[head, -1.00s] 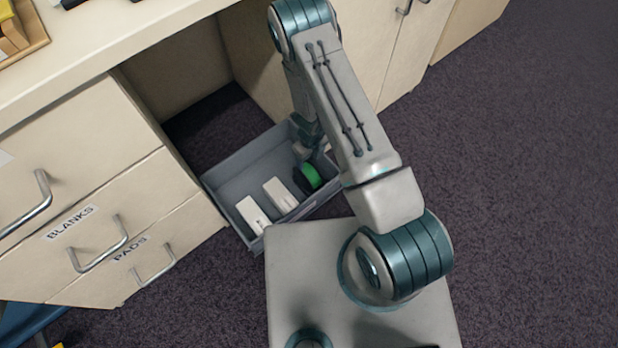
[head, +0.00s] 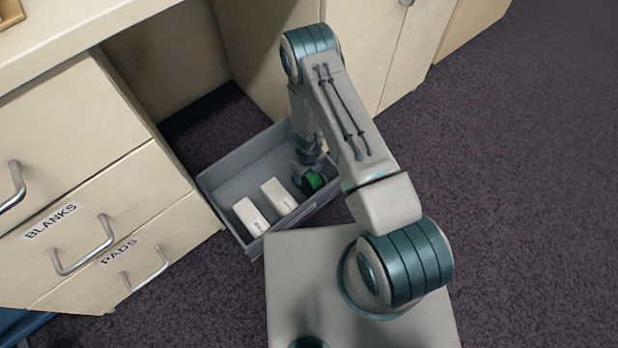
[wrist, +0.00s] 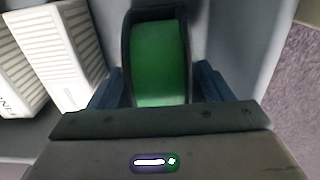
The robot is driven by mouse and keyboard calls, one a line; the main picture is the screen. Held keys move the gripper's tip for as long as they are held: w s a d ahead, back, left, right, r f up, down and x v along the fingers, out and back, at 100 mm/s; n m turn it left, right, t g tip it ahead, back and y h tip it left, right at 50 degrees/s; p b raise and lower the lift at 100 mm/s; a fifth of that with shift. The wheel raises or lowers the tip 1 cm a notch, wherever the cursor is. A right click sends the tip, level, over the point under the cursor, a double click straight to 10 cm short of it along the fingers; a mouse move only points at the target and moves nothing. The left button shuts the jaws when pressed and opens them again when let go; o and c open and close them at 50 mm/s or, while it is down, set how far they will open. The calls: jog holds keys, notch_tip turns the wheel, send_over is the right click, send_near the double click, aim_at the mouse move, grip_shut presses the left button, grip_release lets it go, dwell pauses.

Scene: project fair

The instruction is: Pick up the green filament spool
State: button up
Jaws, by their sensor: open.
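The green filament spool (head: 315,181) has dark flanges and stands on its rim in the right part of a grey bin (head: 227,185). It also shows in the wrist view (wrist: 160,62), upright between the fingers. My gripper (wrist: 160,90) is open, with one blue finger on each side of the spool. A narrow gap seems to show at each side; contact cannot be made out. In the head view my wrist hides part of the spool.
Two white boxes (head: 251,216) (head: 279,196) with ribbed sides stand in the bin, left of the spool. The bin wall is close on the spool's right. Cabinet drawers (head: 80,225) stand to the left, and carpet (head: 520,200) lies open to the right.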

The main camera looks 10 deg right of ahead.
jog(key=c, duration=1.3)
jog(key=shift+r, duration=0.15)
